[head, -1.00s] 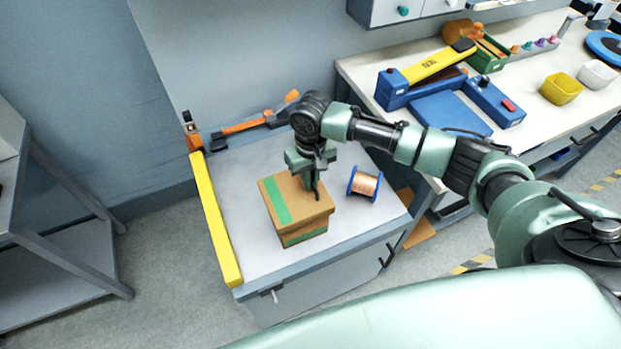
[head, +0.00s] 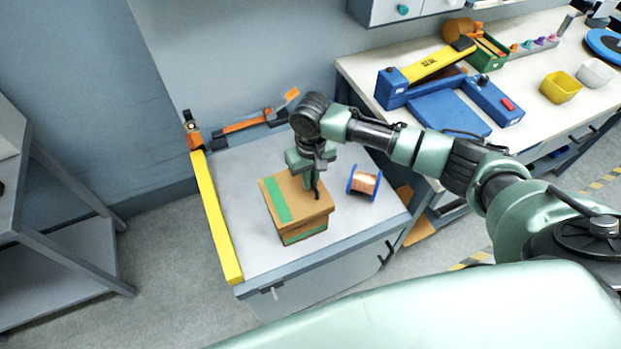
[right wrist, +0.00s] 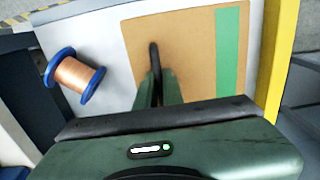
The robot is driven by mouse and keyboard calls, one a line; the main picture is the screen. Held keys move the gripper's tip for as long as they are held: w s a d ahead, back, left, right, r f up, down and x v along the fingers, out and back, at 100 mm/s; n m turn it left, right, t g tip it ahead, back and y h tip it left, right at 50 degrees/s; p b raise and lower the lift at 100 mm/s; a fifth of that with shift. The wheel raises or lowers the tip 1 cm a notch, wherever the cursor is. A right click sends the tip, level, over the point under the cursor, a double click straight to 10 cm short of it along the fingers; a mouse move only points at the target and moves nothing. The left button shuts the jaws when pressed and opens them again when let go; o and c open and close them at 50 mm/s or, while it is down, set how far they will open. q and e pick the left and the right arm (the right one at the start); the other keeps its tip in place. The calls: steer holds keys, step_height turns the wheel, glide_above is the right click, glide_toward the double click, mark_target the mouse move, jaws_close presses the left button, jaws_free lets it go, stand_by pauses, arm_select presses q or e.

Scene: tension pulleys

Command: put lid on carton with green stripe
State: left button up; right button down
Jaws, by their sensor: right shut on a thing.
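The brown lid (head: 301,197) with a green stripe lies over the brown carton (head: 306,237), whose front also carries a green stripe. In the right wrist view the gripper's fingers (right wrist: 156,88) are close together over the lid (right wrist: 190,60), and the exact grip is hard to see. My left gripper is not in view.
A spool of copper wire (head: 364,183) with blue flanges stands right of the carton on the grey cabinet top (head: 240,175). A yellow bar (head: 216,220) runs along the left edge. An orange and black tool (head: 250,126) lies at the back. A bench (head: 525,50) stands at the right.

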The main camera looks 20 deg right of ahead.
steer(key=shift+f, duration=0.2)
steer(key=shift+f, duration=0.55)
steer(key=shift+f, duration=0.15)
steer(key=shift+f, duration=0.65)
stand_by(0.4)
steer(key=c, duration=1.5)
jaws_free()
steer(key=shift+r, duration=0.1)
